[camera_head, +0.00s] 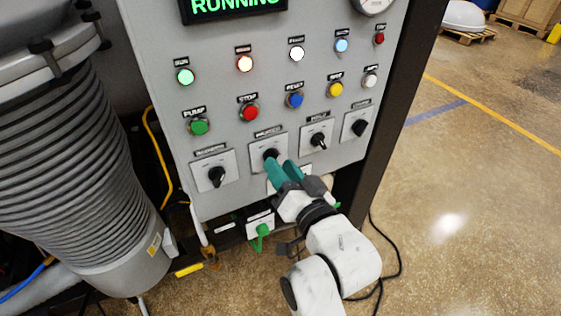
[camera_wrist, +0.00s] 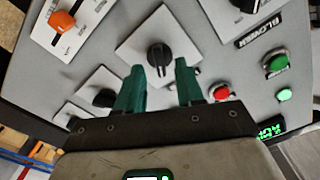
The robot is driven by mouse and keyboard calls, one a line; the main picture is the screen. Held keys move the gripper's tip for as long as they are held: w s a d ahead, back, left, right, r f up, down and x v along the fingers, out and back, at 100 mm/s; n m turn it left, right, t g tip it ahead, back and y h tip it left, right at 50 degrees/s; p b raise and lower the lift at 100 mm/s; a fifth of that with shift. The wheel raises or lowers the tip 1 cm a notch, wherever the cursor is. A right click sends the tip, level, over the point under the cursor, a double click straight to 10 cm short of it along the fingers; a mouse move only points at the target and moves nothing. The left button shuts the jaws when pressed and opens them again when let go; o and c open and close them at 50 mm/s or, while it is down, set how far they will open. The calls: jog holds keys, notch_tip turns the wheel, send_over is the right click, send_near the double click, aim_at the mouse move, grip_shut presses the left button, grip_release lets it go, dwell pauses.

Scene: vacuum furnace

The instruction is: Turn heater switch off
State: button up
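My gripper (camera_head: 284,168) has teal fingers and reaches the grey control panel from below. In the wrist view my gripper (camera_wrist: 160,68) is open and empty. A black rotary knob on a white square plate (camera_wrist: 158,55) shows between and beyond the fingertips; I cannot tell whether they touch it. In the head view this appears to be the second knob from the left (camera_head: 270,156), partly hidden by a finger. The labels above the knobs are too blurred to tell which is the heater switch. The display (camera_head: 235,5) reads RUNNING in green.
Other black knobs sit at the left (camera_head: 216,176), right of centre (camera_head: 319,140) and far right (camera_head: 359,127). Buttons and lamps, including a red button (camera_head: 249,113), are above. An orange knob (camera_wrist: 62,21) shows in the wrist view. A ribbed grey cylinder (camera_head: 65,165) stands left; open floor lies right.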

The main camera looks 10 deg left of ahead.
jog(key=shift+x, duration=0.85)
grip_shut()
